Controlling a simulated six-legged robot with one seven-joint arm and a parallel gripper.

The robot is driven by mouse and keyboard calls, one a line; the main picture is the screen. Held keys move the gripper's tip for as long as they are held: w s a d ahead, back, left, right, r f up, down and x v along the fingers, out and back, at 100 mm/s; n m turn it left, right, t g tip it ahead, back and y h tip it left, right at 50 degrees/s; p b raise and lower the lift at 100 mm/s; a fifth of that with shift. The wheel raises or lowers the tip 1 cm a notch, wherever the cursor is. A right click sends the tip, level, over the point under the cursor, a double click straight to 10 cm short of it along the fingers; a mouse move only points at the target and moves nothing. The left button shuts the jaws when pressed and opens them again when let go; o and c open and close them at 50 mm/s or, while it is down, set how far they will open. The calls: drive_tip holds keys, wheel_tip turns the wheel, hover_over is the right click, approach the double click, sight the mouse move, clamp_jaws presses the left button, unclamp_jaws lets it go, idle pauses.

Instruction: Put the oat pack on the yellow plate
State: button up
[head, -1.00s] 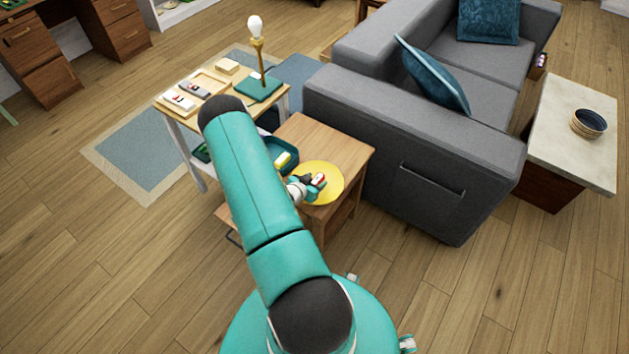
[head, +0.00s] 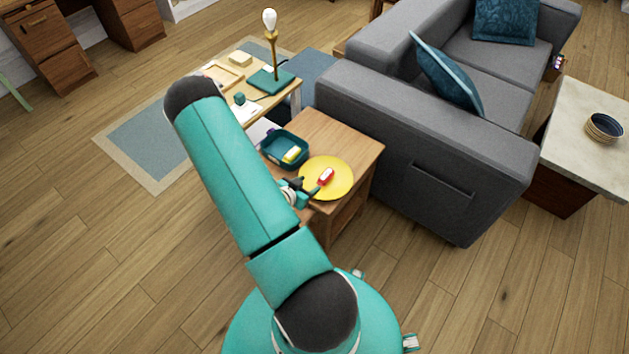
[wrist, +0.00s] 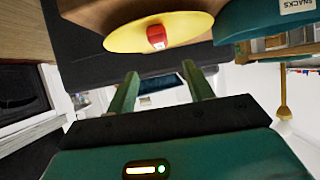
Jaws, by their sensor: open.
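The yellow plate (head: 341,191) lies on the small wooden side table beside the sofa. A small red and white pack (head: 326,176) lies on the plate; I take it as the oat pack, though its label is unreadable. In the wrist view, the pack (wrist: 156,38) rests on the plate (wrist: 190,24) beyond my fingertips. My gripper (head: 309,188) is open and empty at the plate's near left edge, apart from the pack. In the wrist view, my gripper (wrist: 161,76) shows a clear gap between its two fingers.
A teal bin (head: 272,155), labelled SNACKS in the wrist view, stands left of the plate with a yellow pack (head: 292,154) in it. The grey sofa (head: 420,145) stands close on the right. A lamp (head: 273,50) stands on the table behind. Floor in front is open.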

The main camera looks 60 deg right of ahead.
drive_tip(key=shift+a+r, duration=0.2)
drive_tip(key=shift+a, duration=0.2)
drive_tip(key=shift+w, duration=0.1)
drive_tip(key=w+a+r+n+t+y, duration=0.35)
drive_tip(key=w+a+r, duration=0.35)
drive_tip(key=w+r, duration=0.3)
drive_tip(key=w+a+r+n+t+y, duration=0.2)
drive_tip(key=w+a+r+t+y, duration=0.15)
drive_tip(key=w+a+r, duration=0.7)
drive_tip(key=s+a+r+n+t+y, duration=0.1)
drive_tip(key=s+a+r+n+y, duration=0.2)
drive_tip(key=a+r, duration=0.6)
drive_tip(key=s+a+r+n+t+y, duration=0.1)
drive_tip(key=a+r+n+y, duration=0.1)
drive_tip(key=a+r+n, duration=0.55)
drive_tip(key=s+a+r+n, duration=0.2)
drive_tip(key=s+r, duration=0.2)
drive_tip(key=s, duration=0.3)
drive_tip(key=s+a+r+n+g, duration=0.1)
drive_tip(key=s+a+r, duration=0.2)
drive_tip(key=s, duration=0.4)
drive_tip(key=shift+s+a+r+n, duration=0.2)
drive_tip(key=shift+r+n, duration=0.2)
drive_tip(key=shift+r, duration=0.5)
